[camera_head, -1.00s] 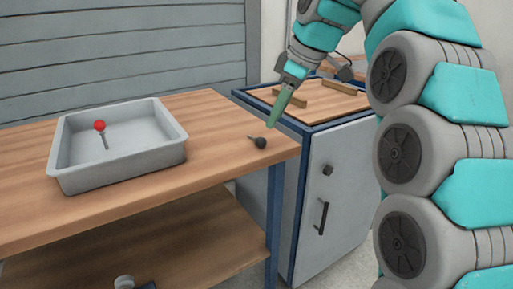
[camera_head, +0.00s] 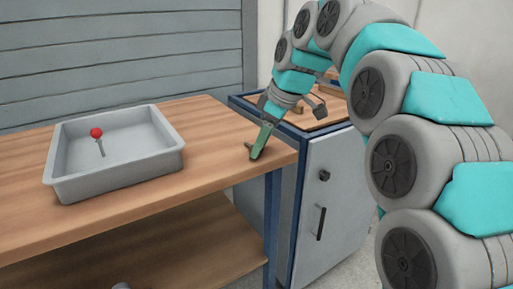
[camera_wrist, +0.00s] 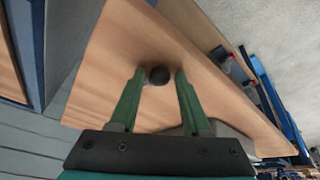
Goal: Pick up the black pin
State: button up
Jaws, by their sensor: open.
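The black pin shows in the wrist view as a round black head (camera_wrist: 158,75) on the wooden bench top. It lies between the tips of my gripper (camera_wrist: 158,76), whose two green fingers are apart on either side of it. In the head view my gripper (camera_head: 254,155) is low over the right end of the bench and hides most of the pin; a small dark tip (camera_head: 248,146) shows beside the fingers. I cannot tell whether the fingers touch the pin.
A grey tray (camera_head: 165,160) stands on the bench (camera_head: 205,180) at left, holding a red-headed pin (camera_head: 97,133). The bench's right edge is close to my gripper. A grey cabinet (camera_head: 335,200) with a wooden top stands to the right. Bench top between tray and gripper is clear.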

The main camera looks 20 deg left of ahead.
grip_shut()
jog(key=shift+r, duration=0.2)
dwell(0.6)
